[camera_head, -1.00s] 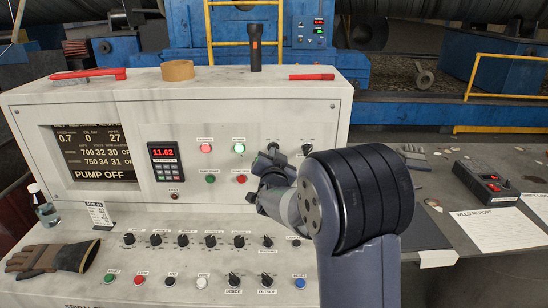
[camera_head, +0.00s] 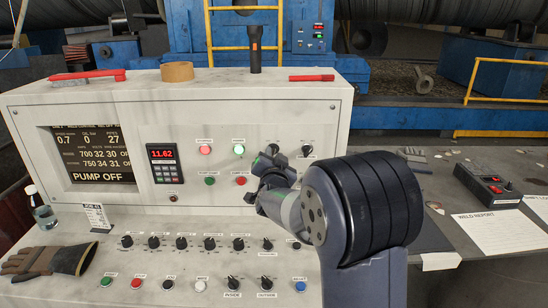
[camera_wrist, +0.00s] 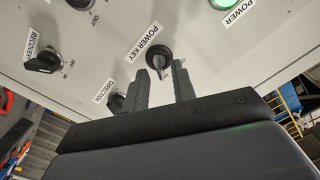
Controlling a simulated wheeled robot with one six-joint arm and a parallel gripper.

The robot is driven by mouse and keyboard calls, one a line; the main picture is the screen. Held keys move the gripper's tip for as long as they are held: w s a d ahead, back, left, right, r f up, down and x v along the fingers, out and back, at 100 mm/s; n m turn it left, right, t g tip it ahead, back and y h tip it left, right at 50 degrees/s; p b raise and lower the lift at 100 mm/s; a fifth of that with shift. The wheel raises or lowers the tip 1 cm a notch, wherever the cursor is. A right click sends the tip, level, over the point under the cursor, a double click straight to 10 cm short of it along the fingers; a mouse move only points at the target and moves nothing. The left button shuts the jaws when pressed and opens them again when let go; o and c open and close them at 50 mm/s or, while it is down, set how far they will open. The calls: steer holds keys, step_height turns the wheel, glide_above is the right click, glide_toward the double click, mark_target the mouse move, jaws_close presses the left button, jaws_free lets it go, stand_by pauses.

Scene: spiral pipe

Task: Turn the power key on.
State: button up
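The power key (camera_wrist: 158,60) is a black rotary knob labelled POWER KEY on the sloping white console face. Its dark top also shows in the head view (camera_head: 273,149), just above my gripper (camera_head: 270,166). In the wrist view my gripper (camera_wrist: 160,70) is open, its two fingers apart with the tips at the lower part of the knob, one to each side. I cannot tell whether either finger touches it. The green power lamp (camera_wrist: 220,3) is lit; in the head view it glows pale green (camera_head: 239,150).
A recovery knob (camera_wrist: 44,63) and a partly hidden direction knob (camera_wrist: 116,102) are near the fingers. The console (camera_head: 230,110) carries other knobs and buttons. Its screen (camera_head: 93,155) reads PUMP OFF. A remote box (camera_head: 487,187) lies on the right bench.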

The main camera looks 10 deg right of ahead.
steer(key=s+a+b, duration=0.2)
steer(key=s, duration=0.8)
steer(key=shift+s, duration=0.3)
steer(key=w, duration=0.3)
steer(key=w+d+p, duration=0.1)
steer(key=w, duration=0.3)
steer(key=w+d+p, duration=0.1)
steer(key=w, duration=0.2)
steer(key=shift+w, duration=0.3)
steer(key=shift+w+r+p, duration=0.1)
steer(key=shift+r+p, duration=0.05)
steer(key=shift+p, duration=0.3)
steer(key=shift+n+p, duration=0.3)
steer(key=shift+p, duration=0.05)
steer(key=shift+f+b, duration=0.3)
steer(key=shift+b, duration=0.25)
